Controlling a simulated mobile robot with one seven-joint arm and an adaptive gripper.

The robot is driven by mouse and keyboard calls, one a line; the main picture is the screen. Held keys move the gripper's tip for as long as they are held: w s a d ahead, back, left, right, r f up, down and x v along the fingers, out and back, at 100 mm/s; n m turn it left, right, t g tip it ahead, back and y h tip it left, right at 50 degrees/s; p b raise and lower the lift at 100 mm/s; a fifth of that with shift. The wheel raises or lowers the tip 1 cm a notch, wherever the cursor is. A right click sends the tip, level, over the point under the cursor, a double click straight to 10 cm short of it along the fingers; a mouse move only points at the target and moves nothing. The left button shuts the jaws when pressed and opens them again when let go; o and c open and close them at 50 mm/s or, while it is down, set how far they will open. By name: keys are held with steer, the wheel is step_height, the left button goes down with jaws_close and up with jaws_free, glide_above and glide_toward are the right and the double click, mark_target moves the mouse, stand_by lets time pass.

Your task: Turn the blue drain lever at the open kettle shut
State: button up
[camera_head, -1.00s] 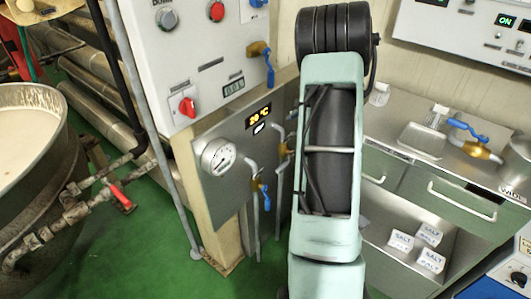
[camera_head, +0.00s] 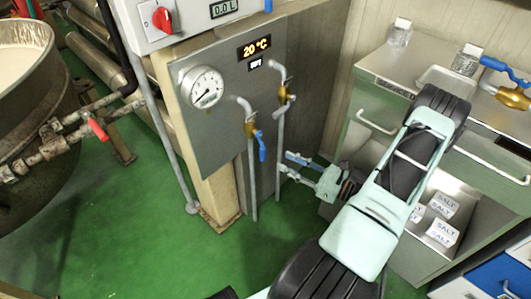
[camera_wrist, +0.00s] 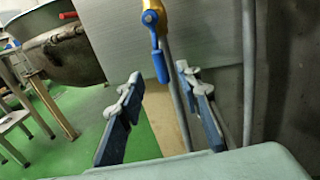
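The open kettle (camera_head: 22,105) stands at the left in the head view and shows at the upper left in the wrist view (camera_wrist: 70,42). The lever on its outlet pipe looks red (camera_head: 97,129). A blue lever (camera_head: 260,145) hangs down from a brass valve on a thin pipe before the grey panel. In the wrist view a blue lever (camera_wrist: 160,66) hangs from a brass valve, ahead between my fingers. My gripper (camera_head: 288,163) is open and empty, low beside the pipes. Its spread fingers show in the wrist view (camera_wrist: 163,78), with no visible contact with the lever.
A second brass valve (camera_head: 283,95) sits on a neighbouring pipe. A grey panel (camera_head: 220,125) with a gauge (camera_head: 202,87) stands behind. At right, a counter (camera_head: 385,70) bears another blue-handled brass valve (camera_head: 505,75). The green floor (camera_head: 130,220) between kettle and panel is clear.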

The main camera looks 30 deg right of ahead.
mark_target(263, 151)
steer(key=b+x, duration=0.1)
steer(key=x, duration=0.9)
steer(key=shift+a+r+b, duration=0.1)
steer(key=shift+a+b, duration=0.05)
steer(key=shift+b, duration=0.2)
steer(key=shift+c, duration=0.7)
jaws_close()
